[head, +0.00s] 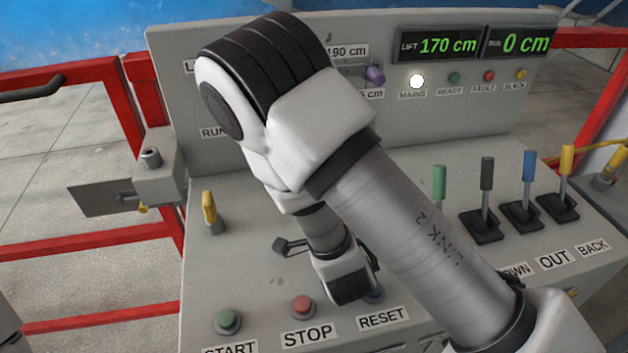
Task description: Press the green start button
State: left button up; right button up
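The green start button (228,321) sits at the lower left of the grey control panel (215,270), above a START label that the frame's bottom edge partly cuts off. Nothing touches or covers the button. My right arm comes in from the lower right, bends high over the panel and reaches down to the wrist (347,280), right of the button. The gripper on it does not show clearly; the arm hides what is behind. My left arm and gripper are not in view.
A red STOP button (302,306) is right of START; a blue button (375,295) by RESET is mostly hidden by my wrist. A yellow switch (209,210) and a small dark piece (289,245) stand behind. Several coloured levers (487,172) are at right. The MAINS lamp (417,81) is lit white.

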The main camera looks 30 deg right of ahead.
aim_at(226, 320)
jog(key=k+j, duration=0.2)
jog(key=k, duration=0.3)
jog(key=k+j, duration=0.2)
jog(key=k, duration=0.25)
